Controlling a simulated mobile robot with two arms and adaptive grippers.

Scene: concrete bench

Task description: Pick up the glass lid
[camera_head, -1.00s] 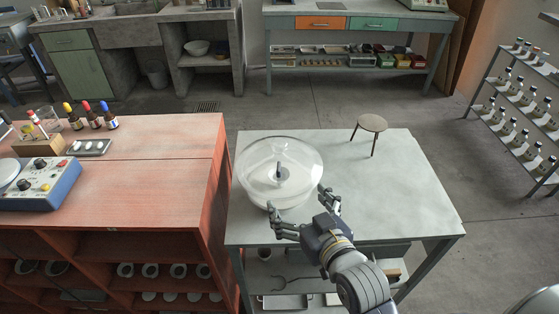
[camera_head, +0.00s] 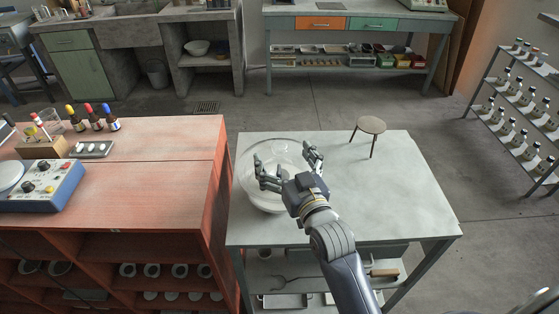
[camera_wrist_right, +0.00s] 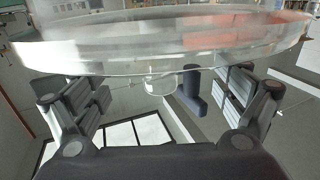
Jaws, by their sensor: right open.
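The clear round glass lid (camera_head: 252,158) sits on a wide, pale round vessel (camera_head: 262,204) at the left of the grey table. A small glass knob (camera_head: 280,147) shows at its top. My right gripper (camera_head: 285,157) is open over the lid, its fingers apart on either side of the knob in the head view. The wrist view shows the lid's broad rim (camera_wrist_right: 150,58) across the top and the knob (camera_wrist_right: 160,80) between the open fingers (camera_wrist_right: 160,97). Contact cannot be told. The hand hides part of the lid. My left gripper is not in view.
The table's right half is otherwise clear. A red wooden bench (camera_head: 150,180) with bottles and a control box (camera_head: 42,186) lies close on the left.

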